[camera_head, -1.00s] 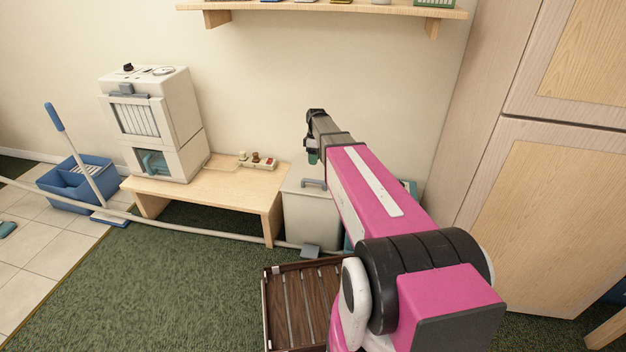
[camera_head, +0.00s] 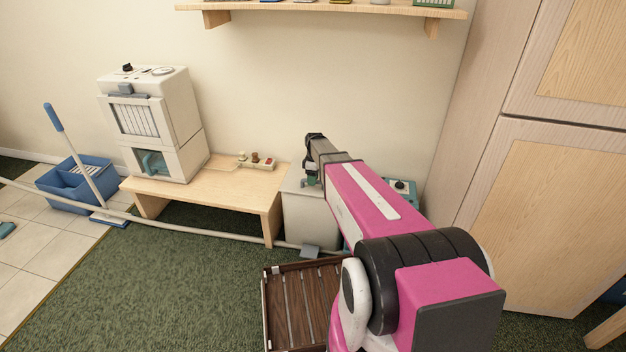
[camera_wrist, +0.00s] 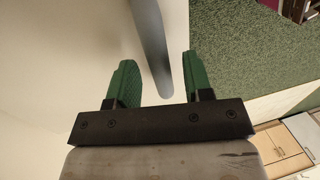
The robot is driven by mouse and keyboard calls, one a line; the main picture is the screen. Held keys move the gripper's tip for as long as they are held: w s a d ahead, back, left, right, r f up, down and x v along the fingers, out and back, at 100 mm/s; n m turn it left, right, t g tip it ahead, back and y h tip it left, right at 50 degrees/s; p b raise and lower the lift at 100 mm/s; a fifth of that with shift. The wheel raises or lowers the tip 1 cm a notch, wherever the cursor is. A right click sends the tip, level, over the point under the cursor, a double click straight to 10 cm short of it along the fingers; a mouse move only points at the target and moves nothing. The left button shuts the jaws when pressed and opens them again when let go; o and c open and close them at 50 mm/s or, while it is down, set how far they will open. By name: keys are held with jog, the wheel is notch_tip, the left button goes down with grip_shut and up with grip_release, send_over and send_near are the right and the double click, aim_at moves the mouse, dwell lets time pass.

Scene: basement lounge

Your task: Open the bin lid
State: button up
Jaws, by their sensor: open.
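The bin (camera_head: 308,222) is a pale grey box with a grey pedal (camera_head: 310,251) at its lower front, standing just right of the low wooden bench. My gripper (camera_head: 309,182) is over the bin's lid and hides much of it, including the handle, in the head view. In the wrist view my gripper (camera_wrist: 158,60) is open, with its two green fingers apart. A grey bar-like handle (camera_wrist: 150,40) extends between the fingers, closer to the right one. The pale surface beside it is the bin's lid (camera_wrist: 178,18). I cannot tell whether either finger touches the handle.
A low wooden bench (camera_head: 225,190) carries a white machine (camera_head: 150,125) and a small tray of knobs (camera_head: 258,161). A slatted wooden crate (camera_head: 300,305) lies in front of the bin. A teal box (camera_head: 402,187) is right of my arm, near a tall cabinet (camera_head: 545,210).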

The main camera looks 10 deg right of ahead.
grip_shut()
jog(key=shift+r, duration=0.1)
